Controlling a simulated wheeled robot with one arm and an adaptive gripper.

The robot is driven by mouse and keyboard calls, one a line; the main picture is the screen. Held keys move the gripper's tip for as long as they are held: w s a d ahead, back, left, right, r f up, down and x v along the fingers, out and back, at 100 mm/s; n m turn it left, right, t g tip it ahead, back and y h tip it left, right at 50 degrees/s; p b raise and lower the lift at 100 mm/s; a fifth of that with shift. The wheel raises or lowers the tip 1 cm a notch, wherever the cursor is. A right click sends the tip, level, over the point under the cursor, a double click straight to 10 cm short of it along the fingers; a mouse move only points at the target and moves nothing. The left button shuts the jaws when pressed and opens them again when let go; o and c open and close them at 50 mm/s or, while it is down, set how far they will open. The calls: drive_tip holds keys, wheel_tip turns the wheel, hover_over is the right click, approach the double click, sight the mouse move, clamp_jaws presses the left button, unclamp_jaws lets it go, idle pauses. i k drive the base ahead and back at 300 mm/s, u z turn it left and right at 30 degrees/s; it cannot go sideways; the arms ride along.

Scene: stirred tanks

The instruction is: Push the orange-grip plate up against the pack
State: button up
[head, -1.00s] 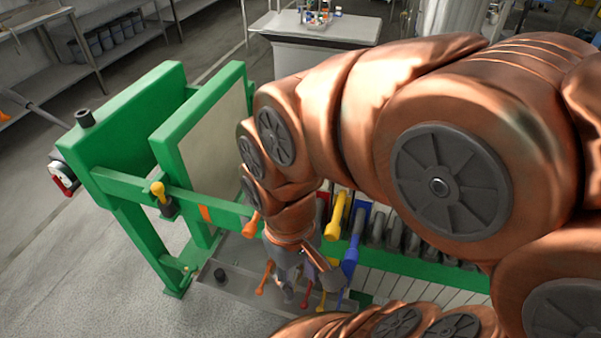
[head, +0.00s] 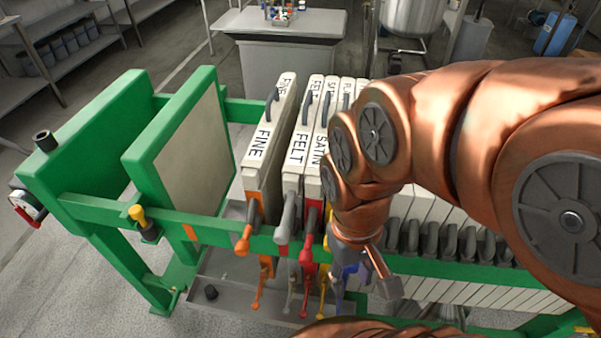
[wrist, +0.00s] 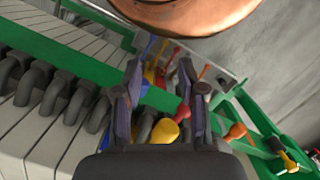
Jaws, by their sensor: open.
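The orange-grip plate (head: 257,183) is white, labelled FINE, and hangs upright on the green rails. Its orange grip (head: 244,240) sticks out at the near rail and also shows in the wrist view (wrist: 236,131). The FELT plate (head: 296,157) stands just right of it, with a gap at the top. The pack (head: 440,210), a row of close white plates with grey grips, lies further right, partly behind my arm. My gripper (head: 378,280) is right of the orange grip, over the near rail. In the wrist view its fingers (wrist: 158,98) are apart, near the yellow grip (wrist: 166,129).
The green movable plate (head: 183,140) stands left of the orange-grip plate, with clear space between. A yellow knob (head: 137,212) sits on the near rail. A grey drip tray (head: 222,283) lies below. Red and blue grips crowd near my gripper.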

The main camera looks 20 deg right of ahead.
sight(264, 198)
drive_tip(key=z, duration=0.8)
drive_tip(key=k, duration=1.75)
drive_tip(key=u, duration=2.1)
drive_tip(key=i, duration=0.5)
